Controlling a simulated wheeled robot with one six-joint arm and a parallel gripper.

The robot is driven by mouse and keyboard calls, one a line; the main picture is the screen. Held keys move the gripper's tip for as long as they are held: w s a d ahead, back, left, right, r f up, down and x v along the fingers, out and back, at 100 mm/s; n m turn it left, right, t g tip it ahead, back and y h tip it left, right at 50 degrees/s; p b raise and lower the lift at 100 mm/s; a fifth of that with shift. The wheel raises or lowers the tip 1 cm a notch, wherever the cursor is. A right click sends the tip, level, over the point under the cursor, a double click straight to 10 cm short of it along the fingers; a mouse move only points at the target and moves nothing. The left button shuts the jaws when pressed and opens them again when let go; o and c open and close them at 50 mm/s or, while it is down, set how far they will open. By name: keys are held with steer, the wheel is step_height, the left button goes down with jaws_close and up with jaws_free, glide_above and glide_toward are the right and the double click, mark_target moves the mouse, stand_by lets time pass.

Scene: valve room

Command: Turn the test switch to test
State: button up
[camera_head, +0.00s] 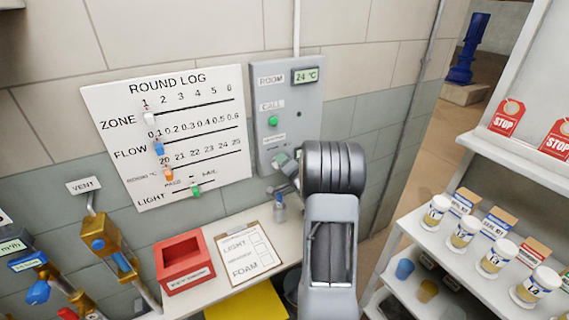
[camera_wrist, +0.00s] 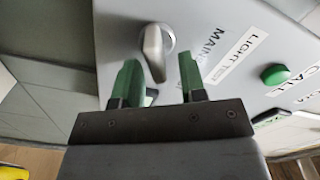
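The test switch is a silver knob (camera_wrist: 154,52) on the grey wall panel (camera_wrist: 215,25). In the wrist view its handle tilts slightly, and "MAIN" lettering, partly cut off, stands beside it. A white "LIGHT TEST" label (camera_wrist: 238,56) is further right. My gripper (camera_wrist: 158,64) is open, its two green fingers apart and pointing at the panel. The knob appears between and just beyond the fingertips; I cannot tell whether they touch it. In the head view my gripper (camera_head: 284,165) is at the lower part of the panel (camera_head: 302,125), and covers the knob.
A green call button (camera_wrist: 275,74) is close to the right; it also shows in the head view (camera_head: 272,121). The round log board (camera_head: 215,135) hangs left of the panel. Shelves with jars stand right.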

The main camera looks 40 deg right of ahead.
steer(key=s+a+b, duration=0.1)
steer(key=s+b, duration=0.1)
steer(key=s, duration=1.1)
steer(key=shift+s+a, duration=0.35)
steer(key=shift+a, duration=0.05)
steer(key=s+d+f+n+g+h, duration=0.2)
steer(key=s+f+n+g+h, duration=0.15)
steer(key=s+f+g, duration=0.5)
steer(key=s+a+r+n+g+y, duration=0.1)
steer(key=a+r+n+y, duration=0.1)
steer(key=a, duration=0.7)
steer(key=a+r+n+g+y, duration=0.2)
steer(key=a+r+n, duration=0.2)
steer(key=a, duration=0.6)
steer(key=s+a+r+n+g+y, duration=0.1)
steer(key=a+r+n, duration=0.3)
steer(key=a, duration=0.5)
steer(key=shift+s+a+g+y, duration=0.25)
steer(key=shift+s+g+y, duration=0.05)
steer(key=shift+g+y, duration=0.3)
